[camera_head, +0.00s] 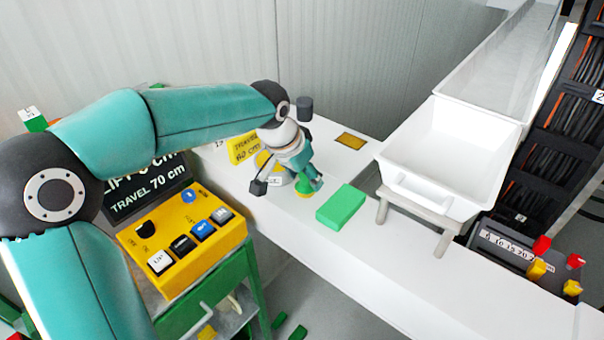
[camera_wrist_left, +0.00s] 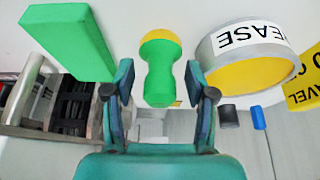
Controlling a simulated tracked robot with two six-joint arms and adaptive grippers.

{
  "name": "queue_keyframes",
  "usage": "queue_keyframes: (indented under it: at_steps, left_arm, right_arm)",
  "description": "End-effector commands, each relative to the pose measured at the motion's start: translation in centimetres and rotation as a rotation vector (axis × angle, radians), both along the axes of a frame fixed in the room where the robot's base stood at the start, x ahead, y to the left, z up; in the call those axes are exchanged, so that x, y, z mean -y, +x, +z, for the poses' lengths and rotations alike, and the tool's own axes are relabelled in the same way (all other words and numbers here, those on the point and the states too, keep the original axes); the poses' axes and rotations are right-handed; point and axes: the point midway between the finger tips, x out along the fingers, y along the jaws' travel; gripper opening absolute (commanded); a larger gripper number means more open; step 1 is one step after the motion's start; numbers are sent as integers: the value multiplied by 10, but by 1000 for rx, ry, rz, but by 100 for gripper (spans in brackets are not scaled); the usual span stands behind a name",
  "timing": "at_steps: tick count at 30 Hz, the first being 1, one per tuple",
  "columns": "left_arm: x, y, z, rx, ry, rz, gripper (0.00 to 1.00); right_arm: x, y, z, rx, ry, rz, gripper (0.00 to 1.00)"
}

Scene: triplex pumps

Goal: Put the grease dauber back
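The grease dauber (camera_wrist_left: 160,72), green with a yellow end, shows between the fingers of my left gripper (camera_wrist_left: 159,82) in the left wrist view. A gap shows on each side of it, so the fingers are open and apart from it. In the head view my left gripper (camera_head: 304,178) points down at the white bench and mostly hides the dauber (camera_head: 304,191), whose yellow end is low, near the bench. The grease tin (camera_wrist_left: 250,57), grey with yellow inside and a white label, is close beside it. My right gripper is not in view.
A green block (camera_head: 341,207) lies on the bench right of the gripper. A yellow sign (camera_head: 243,148) and a yellow plate (camera_head: 350,141) are farther back. A white tub (camera_head: 445,150) stands to the right. A yellow button box (camera_head: 182,238) is at front left.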

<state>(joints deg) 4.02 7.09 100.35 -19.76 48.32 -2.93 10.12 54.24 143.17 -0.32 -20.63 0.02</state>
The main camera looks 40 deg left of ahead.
Motion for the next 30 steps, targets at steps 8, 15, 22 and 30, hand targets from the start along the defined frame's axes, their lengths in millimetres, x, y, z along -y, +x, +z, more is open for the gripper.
queue_keyframes:
  at_steps: [8,15,22,30]
  left_arm:
    - [-1,-2,8,3,1,0,56]
    - [-2,-18,45,6,0,1,56]
    - [-3,-37,87,5,0,0,56]
    - [-5,-48,111,1,0,1,56]
  right_arm:
    - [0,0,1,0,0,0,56]
    - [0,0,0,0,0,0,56]
    - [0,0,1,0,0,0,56]
    - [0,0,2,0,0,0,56]
